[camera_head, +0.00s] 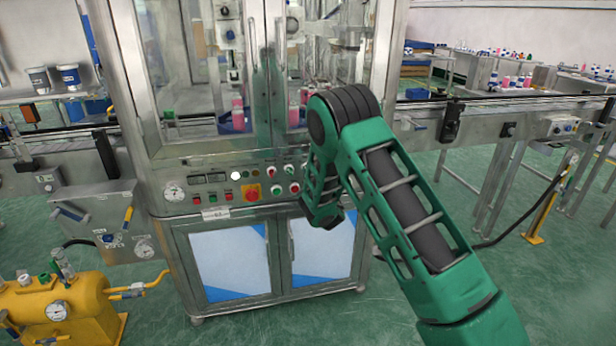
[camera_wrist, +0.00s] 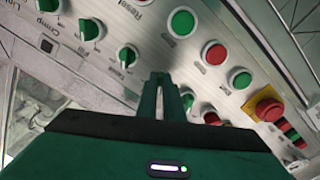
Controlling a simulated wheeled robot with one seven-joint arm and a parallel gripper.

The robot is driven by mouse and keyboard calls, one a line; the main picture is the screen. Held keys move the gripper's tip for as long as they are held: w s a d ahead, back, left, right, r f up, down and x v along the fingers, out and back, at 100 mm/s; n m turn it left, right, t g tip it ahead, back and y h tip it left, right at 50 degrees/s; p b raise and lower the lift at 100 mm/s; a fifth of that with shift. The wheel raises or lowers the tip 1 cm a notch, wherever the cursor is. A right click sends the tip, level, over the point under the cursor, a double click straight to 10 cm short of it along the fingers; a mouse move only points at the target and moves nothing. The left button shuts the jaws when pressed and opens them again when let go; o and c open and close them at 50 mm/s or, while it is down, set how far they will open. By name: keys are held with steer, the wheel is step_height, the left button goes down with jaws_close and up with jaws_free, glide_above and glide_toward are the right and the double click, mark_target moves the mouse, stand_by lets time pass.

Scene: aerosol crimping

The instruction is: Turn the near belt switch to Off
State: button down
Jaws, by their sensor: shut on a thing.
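In the wrist view my gripper (camera_wrist: 172,82) is shut with its narrow green fingers against the sloped control panel (camera_wrist: 65,72). The fingers line up with a row of green rotary switches, including one switch (camera_wrist: 126,57) just left of them and another switch (camera_wrist: 89,29) farther up-left. The thing between the fingers looks to be a switch of this row, but the fingers hide it, so its position cannot be read. In the head view the panel (camera_head: 205,192) is on the cabinet front, and my arm hides the gripper and the panel's right part.
Close to the fingers are a green button (camera_wrist: 181,22), a red button (camera_wrist: 215,52) and another green button (camera_wrist: 240,78). A red emergency stop (camera_wrist: 268,108) sits on a yellow plate to the right. Glass cabinet doors (camera_head: 200,75) rise above the panel.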

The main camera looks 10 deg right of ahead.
steer(key=shift+s+f, duration=0.15)
steer(key=shift+f, duration=0.15)
steer(key=c, duration=2)
jaws_free()
steer(key=shift+o, duration=0.5)
steer(key=shift+r, duration=0.15)
